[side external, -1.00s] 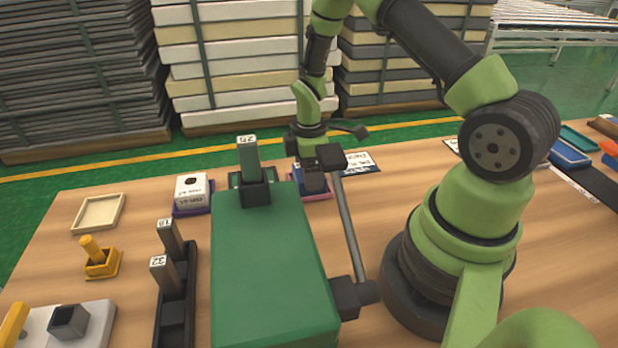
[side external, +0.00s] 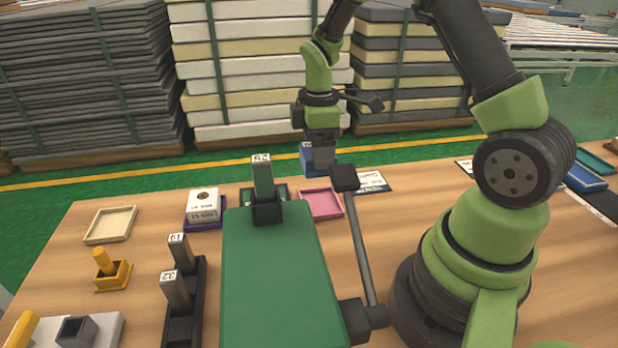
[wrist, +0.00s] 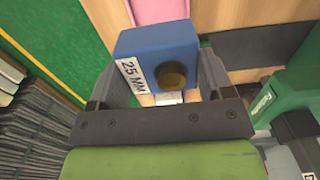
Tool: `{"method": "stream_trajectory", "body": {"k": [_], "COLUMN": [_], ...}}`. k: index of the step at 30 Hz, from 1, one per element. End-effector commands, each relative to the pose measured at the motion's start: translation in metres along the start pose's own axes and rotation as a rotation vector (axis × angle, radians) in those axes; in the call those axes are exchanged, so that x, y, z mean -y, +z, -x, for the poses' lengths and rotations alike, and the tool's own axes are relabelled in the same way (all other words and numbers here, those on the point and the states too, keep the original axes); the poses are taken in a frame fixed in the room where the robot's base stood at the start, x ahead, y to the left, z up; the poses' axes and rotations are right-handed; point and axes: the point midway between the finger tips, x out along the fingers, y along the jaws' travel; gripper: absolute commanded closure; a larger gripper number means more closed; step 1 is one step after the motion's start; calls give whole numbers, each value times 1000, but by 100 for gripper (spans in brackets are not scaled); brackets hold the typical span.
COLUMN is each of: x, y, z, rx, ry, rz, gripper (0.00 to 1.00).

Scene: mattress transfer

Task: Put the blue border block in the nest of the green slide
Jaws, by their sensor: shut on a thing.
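My gripper (side external: 320,150) is shut on the blue block (side external: 307,158), holding it up above and behind the pink tray (side external: 321,204). In the wrist view the blue block (wrist: 158,50) sits between the two fingers, with a white "25 MM" label and a dark round knob.
A purple tray with a white block (side external: 204,205) stands to the left, and an empty beige tray (side external: 110,225) farther left. A dark rack (side external: 182,320) holds two grey bars. A dark lever (side external: 358,240) rises beside the green body. Stacked mattresses (side external: 265,70) stand behind the table.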

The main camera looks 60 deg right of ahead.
Motion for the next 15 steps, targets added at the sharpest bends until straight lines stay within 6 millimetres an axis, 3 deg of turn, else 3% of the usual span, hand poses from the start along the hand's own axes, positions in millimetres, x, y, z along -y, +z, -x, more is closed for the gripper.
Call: {"method": "stream_trajectory", "body": {"k": [9, 12, 15], "x": [25, 33, 36], "y": [-90, -104, -108], "z": [20, 18, 2], "rx": [-2, 0, 4], "ry": [3, 1, -4], "rz": [10, 7, 2], "gripper": [51, 51, 51]}}
